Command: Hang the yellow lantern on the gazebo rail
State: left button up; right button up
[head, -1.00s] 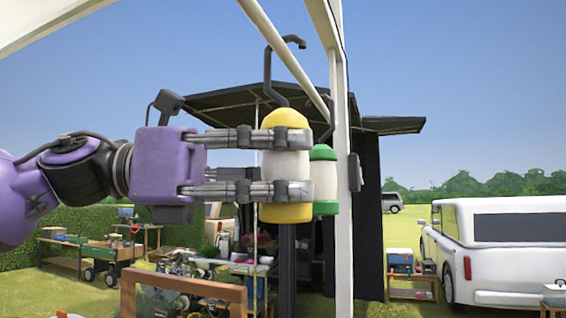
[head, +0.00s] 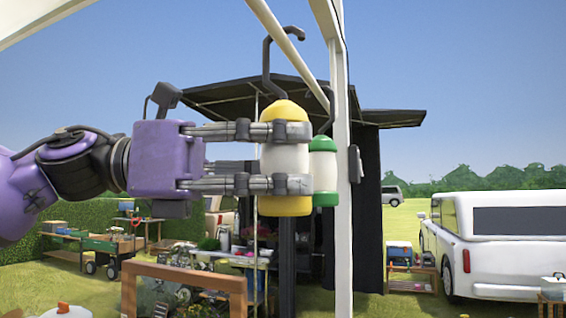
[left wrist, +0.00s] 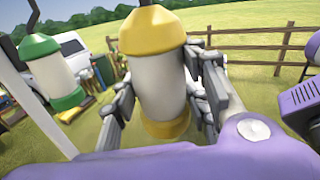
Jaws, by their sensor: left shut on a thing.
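The yellow lantern (head: 286,157) has a white body, yellow caps and a long dark hook (head: 266,58). My left gripper (head: 285,158) is shut around its body and holds it upright in the air. In the head view the hook's bend overlaps the white gazebo rail (head: 292,52); I cannot tell whether it rests on it. The left wrist view also shows the yellow lantern (left wrist: 158,82) between the fingers. A green lantern (head: 323,172) is just right of the yellow one, partly hidden by it. My right gripper is not in view.
A white gazebo post (head: 341,230) stands close right of the lanterns. A wooden frame (head: 185,275) and a cart (head: 105,243) are lower left. A white van (head: 495,235) is at the right. The left wrist view shows a wooden fence (left wrist: 262,48) behind.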

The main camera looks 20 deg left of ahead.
pick_arm(q)
jog(key=shift+f, duration=0.2)
jog(key=o, duration=1.8)
jog(key=shift+c, duration=0.2)
jog(key=shift+r, duration=0.1)
jog(key=shift+s+a+r+p, duration=0.1)
jog(key=shift+s+a+p, duration=0.15)
jog(key=shift+a+p, duration=0.2)
jog(key=f+p+v, duration=0.1)
jog(key=p+v, duration=0.4)
jog(key=v, duration=0.8)
jog(key=shift+f, duration=0.4)
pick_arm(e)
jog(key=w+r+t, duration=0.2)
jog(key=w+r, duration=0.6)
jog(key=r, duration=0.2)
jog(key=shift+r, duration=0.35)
